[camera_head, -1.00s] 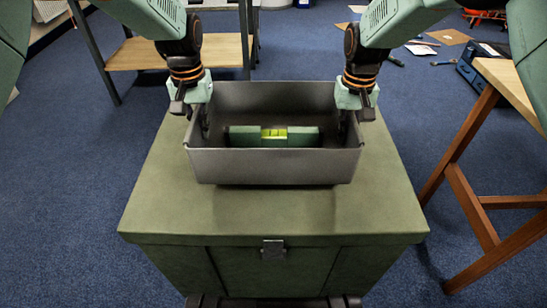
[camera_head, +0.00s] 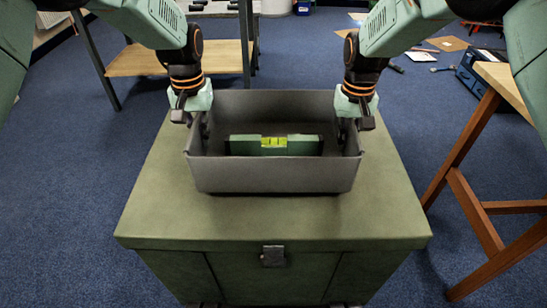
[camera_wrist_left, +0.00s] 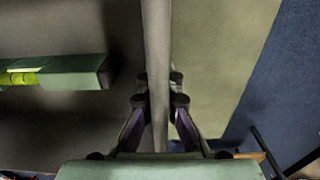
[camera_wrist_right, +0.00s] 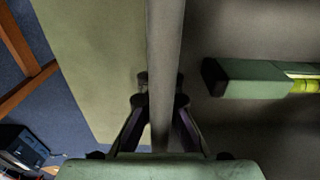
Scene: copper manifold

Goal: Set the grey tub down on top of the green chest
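The grey tub (camera_head: 270,178) is over the middle of the green chest's lid (camera_head: 270,222), level and inside the lid's edges. Its underside is at the lid or very close above it; I cannot tell if it bears fully. A green spirit level (camera_head: 305,145) with a yellow vial lies inside the tub. My left gripper (camera_head: 204,125) is shut on the tub's left wall, with a finger on each side of the wall (camera_wrist_left: 157,60). My right gripper (camera_head: 342,128) is shut on the right wall, which also shows between its fingers in the right wrist view (camera_wrist_right: 163,60).
A wooden-topped table (camera_head: 505,85) with brown legs stands to the right, near the chest. A shelf unit (camera_head: 150,60) stands at the back left. Tools, papers and a dark blue box (camera_head: 480,65) lie on the blue carpet at the back right.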

